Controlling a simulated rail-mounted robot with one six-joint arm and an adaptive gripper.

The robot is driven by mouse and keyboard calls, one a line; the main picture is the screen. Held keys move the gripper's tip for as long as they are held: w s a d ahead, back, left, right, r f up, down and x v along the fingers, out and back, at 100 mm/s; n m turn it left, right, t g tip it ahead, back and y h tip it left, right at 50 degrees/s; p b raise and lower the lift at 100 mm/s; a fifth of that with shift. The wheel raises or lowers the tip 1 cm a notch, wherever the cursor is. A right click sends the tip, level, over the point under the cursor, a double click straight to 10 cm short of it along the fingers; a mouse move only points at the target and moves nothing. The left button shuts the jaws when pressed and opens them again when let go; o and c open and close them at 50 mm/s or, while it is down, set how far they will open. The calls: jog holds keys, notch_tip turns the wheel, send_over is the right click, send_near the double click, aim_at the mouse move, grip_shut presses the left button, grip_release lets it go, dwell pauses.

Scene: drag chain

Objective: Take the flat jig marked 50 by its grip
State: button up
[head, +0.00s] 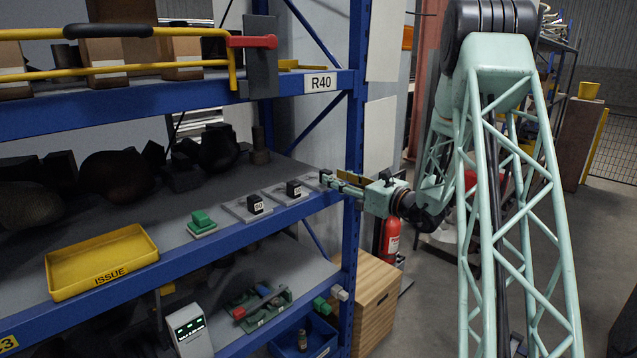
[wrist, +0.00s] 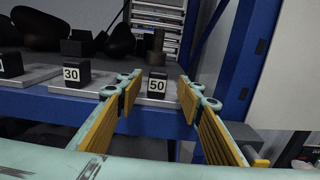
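The flat jig marked 50 is a light plate with a black block grip (wrist: 157,85) bearing a white 50 label, near the shelf's front edge. In the wrist view, my gripper (wrist: 158,88) is open, its two yellow-padded fingers on either side of that grip, with gaps showing and nothing held. In the head view, my gripper (head: 329,180) reaches in at the shelf's right end and mostly hides this jig. A similar jig marked 30 (wrist: 75,74) lies to its left and also shows in the head view (head: 293,190).
A further jig (head: 255,205), a green block (head: 202,222) and a yellow ISSUE tray (head: 103,262) lie farther left on the shelf. Dark objects stand behind. A blue rack post (head: 355,130) rises close by at the right.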

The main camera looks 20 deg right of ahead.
aim_at(323, 173)
jog(key=shift+w+a, duration=0.1)
jog(key=shift+w, duration=0.25)
jog(key=shift+a+b+x, duration=0.2)
jog(key=shift+b+x, duration=0.15)
jog(key=shift+x, duration=2.25)
jog(key=shift+c, duration=0.5)
grip_shut()
